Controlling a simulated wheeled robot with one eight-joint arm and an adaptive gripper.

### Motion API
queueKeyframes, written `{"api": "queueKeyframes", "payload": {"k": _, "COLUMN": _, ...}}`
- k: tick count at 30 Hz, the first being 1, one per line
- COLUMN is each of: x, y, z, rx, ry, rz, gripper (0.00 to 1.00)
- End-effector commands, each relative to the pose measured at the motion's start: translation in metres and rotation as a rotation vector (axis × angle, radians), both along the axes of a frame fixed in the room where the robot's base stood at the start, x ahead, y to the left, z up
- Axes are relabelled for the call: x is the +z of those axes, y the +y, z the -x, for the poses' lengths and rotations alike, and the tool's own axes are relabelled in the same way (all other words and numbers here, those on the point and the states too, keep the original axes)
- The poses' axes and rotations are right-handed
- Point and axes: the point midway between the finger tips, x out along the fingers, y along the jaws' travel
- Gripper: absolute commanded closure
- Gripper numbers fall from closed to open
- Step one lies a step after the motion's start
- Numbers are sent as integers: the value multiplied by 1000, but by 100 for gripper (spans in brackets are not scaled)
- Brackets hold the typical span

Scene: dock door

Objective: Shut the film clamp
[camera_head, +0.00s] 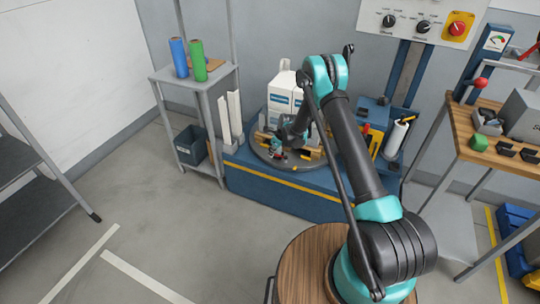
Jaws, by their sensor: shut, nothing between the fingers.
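My gripper (278,151) is small in the head view, low over the near part of a dark round turntable (258,158) on a blue base. It is shut and holds nothing I can see. A small red spot shows beside its fingers. The film clamp cannot be told apart clearly here; my wrist and gripper cover part of the turntable. Whether the gripper touches anything cannot be told. White boxes (280,96) with blue labels stand stacked on the turntable behind my gripper. A white film roll (396,138) stands upright at the right of the machine.
A grey shelf (195,76) with blue and green rolls stands at the left, close to the machine. A control panel (425,22) with a red knob is behind. A wooden workbench (483,150) is at right. The floor (150,215) at front left is clear.

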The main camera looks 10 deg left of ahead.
Motion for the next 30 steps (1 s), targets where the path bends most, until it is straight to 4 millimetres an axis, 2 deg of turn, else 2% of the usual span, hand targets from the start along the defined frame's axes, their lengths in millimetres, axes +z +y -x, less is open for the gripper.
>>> {"api": "queueKeyframes", "payload": {"k": 18, "x": 73, "y": -4, "z": 27, "rx": 1, "ry": 1, "rz": 0, "gripper": 100}}
{"api": "queueKeyframes", "payload": {"k": 30, "x": 81, "y": -5, "z": 30, "rx": 1, "ry": 1, "rz": 0, "gripper": 100}}
